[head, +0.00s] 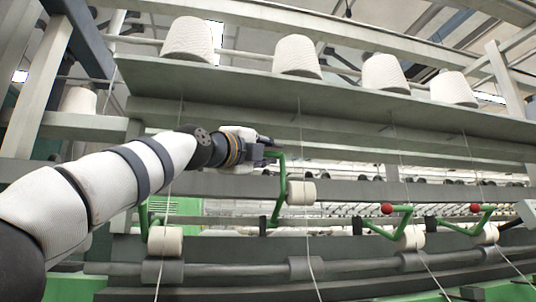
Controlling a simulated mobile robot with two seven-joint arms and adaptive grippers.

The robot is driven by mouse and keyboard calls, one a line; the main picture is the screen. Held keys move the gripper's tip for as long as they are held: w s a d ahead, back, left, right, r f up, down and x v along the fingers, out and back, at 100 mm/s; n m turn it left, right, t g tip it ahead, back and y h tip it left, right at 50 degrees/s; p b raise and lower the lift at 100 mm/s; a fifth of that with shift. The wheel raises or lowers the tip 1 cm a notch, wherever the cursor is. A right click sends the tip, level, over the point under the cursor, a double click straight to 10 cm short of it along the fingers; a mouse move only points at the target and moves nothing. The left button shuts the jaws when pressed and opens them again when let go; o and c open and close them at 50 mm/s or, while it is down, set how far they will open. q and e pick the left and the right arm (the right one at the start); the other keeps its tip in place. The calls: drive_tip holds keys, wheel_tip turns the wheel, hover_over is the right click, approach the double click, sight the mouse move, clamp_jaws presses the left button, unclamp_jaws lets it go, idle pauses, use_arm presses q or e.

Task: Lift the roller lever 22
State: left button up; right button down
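A green roller lever (282,177) with a white roller (301,193) stands raised in the middle of the head view, its roller higher than those of its neighbours. My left gripper (268,146) is at the lever's upper end and appears shut on it. The gripper hides that end, and no red knob shows there. No number can be read on the lever. My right gripper is not in view.
Two lowered levers with red knobs (387,208) (475,208) are at the right. Another white roller (165,240) hangs lower left, below my arm. White yarn cones (298,57) stand on the green shelf (330,92) above. Thin yarns run down in front of the rails.

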use_arm(q)
drive_tip(key=shift+s+a, duration=0.2)
drive_tip(key=shift+s, duration=0.15)
drive_tip(key=v, duration=0.6)
drive_tip(key=shift+s+a+f, duration=0.2)
drive_tip(key=shift+s, duration=0.1)
